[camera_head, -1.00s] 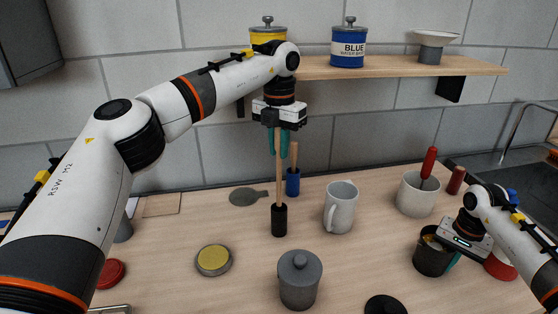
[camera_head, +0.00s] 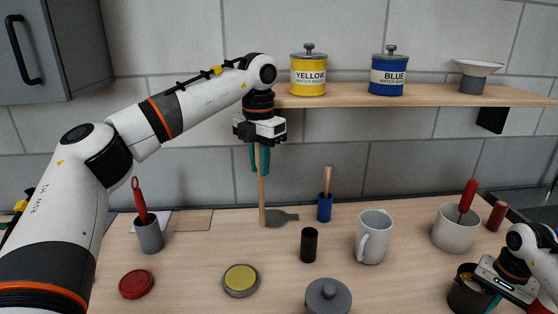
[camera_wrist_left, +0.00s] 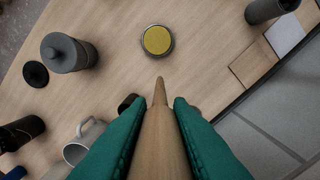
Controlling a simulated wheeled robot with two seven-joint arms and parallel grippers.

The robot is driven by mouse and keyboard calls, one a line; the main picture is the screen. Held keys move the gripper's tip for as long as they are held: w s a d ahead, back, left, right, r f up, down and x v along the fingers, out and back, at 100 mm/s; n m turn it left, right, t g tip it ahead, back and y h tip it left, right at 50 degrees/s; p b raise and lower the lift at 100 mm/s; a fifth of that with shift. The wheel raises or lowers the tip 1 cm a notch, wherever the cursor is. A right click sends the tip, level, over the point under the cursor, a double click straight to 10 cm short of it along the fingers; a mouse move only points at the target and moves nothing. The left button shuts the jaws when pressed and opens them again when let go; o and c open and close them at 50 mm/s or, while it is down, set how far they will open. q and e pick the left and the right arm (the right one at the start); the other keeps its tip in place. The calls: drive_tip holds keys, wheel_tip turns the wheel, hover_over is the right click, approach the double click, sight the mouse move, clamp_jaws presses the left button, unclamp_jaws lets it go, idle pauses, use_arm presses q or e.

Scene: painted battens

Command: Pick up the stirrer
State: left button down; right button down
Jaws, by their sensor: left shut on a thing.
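The stirrer (camera_head: 262,195) is a plain, thin wooden stick. My left gripper (camera_head: 260,160) is shut on its upper part, and the stick hangs upright below the teal fingers. In the left wrist view the stirrer (camera_wrist_left: 160,125) runs between both fingers (camera_wrist_left: 160,140), its tapered end pointing away. In the head view it is clear of the small black holder (camera_head: 309,245), to the holder's left, with its lower end in front of a flat grey paddle. My right gripper (camera_head: 492,296) is at the dark pot at lower right; its fingers are partly hidden.
A grey-white mug (camera_head: 372,238), a blue holder with a wooden handle (camera_head: 325,207), a yellow-topped tin (camera_head: 241,280), a red lid (camera_head: 136,284) and a grey lidded jar (camera_head: 328,298) stand on the counter. A shelf (camera_head: 420,95) with paint cans is above. The dark pot (camera_head: 466,294) is at right.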

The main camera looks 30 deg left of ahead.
use_arm(q)
drive_tip(key=shift+s+a, duration=0.55)
drive_tip(key=shift+a, duration=0.3)
drive_tip(key=shift+s+a, duration=0.5)
drive_tip(key=shift+a, duration=0.3)
drive_tip(key=shift+s+a, duration=0.55)
drive_tip(key=shift+a, duration=0.3)
use_arm(e)
drive_tip(key=c, duration=1.6)
unclamp_jaws()
drive_tip(key=r, duration=1.2)
drive_tip(key=shift+s+d, duration=0.1)
drive_tip(key=shift+d, duration=0.2)
